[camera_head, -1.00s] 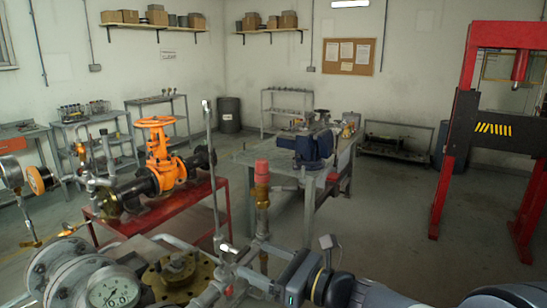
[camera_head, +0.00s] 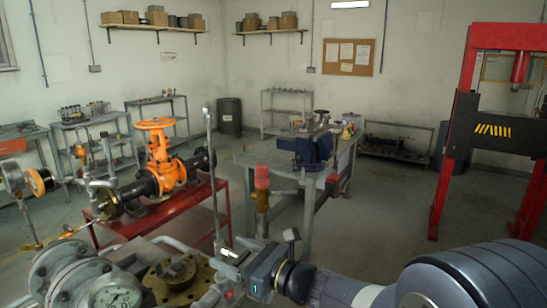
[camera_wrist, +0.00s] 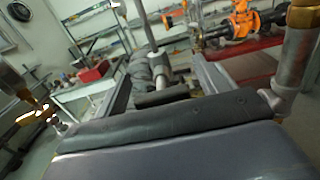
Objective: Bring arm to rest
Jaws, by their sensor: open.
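My gripper (camera_head: 234,255) is at the lower middle of the head view, low among the pipes of the near assembly. In the wrist view, its two dark fingers (camera_wrist: 168,88) stand wide apart. A grey upright rod (camera_wrist: 147,28) shows beyond and between them; I cannot tell whether anything touches the fingers. My arm (camera_head: 340,288) reaches in from the lower right. The orange gate valve (camera_head: 160,150) sits upright on the red bench (camera_head: 218,208), apart from my gripper; it also shows in the wrist view (camera_wrist: 242,20).
A brass fitting with a red cap (camera_head: 262,178) stands close behind my gripper. A pressure gauge (camera_head: 115,293) and brass flange (camera_head: 178,272) are to its left. A workbench with a blue vise (camera_head: 312,150) and a red press frame (camera_head: 447,195) stand farther back. Open floor lies between them.

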